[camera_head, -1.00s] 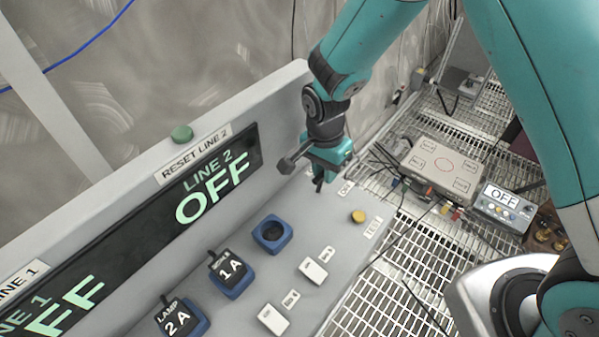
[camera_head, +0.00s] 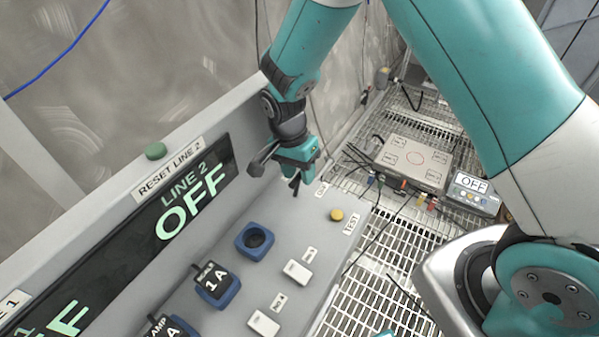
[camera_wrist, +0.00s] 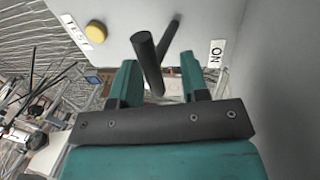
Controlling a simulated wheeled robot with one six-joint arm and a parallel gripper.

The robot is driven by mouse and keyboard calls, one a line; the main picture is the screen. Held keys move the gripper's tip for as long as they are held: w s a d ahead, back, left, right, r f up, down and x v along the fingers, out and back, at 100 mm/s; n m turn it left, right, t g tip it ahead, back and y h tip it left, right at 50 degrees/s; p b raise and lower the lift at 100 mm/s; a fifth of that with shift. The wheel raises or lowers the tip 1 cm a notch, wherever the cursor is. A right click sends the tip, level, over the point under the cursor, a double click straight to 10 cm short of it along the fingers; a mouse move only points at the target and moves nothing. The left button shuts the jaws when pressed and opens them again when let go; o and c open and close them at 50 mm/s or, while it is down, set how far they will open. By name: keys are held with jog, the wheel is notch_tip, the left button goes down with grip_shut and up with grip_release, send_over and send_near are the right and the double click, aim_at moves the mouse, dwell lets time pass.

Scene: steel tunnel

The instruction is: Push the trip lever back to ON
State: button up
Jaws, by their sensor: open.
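The trip lever shows in the wrist view as a dark round bar (camera_wrist: 147,62) with a second dark rod behind it, near the white ON label (camera_wrist: 217,53). My gripper (camera_wrist: 160,85) is open, with one teal finger on each side of the bar's near end. I cannot tell whether either finger touches it. In the head view my gripper (camera_head: 296,172) hangs over the far end of the grey panel and hides most of the lever. The LINE 2 display (camera_head: 190,202) reads OFF.
A yellow TEST button (camera_head: 337,214) sits close to the lever. Blue sockets (camera_head: 254,241) and white switches (camera_head: 297,271) lie nearer on the panel. A green RESET LINE 2 button (camera_head: 155,151) is on the upright's top edge. A boxed device (camera_head: 414,160) stands on the grating.

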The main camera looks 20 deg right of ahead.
notch_tip(320, 180, up, 7)
jog(key=b, duration=0.1)
jog(key=shift+w+a, duration=0.35)
jog(key=shift+w, duration=0.1)
jog(key=shift+f, duration=0.1)
jog(key=shift+c, duration=0.2)
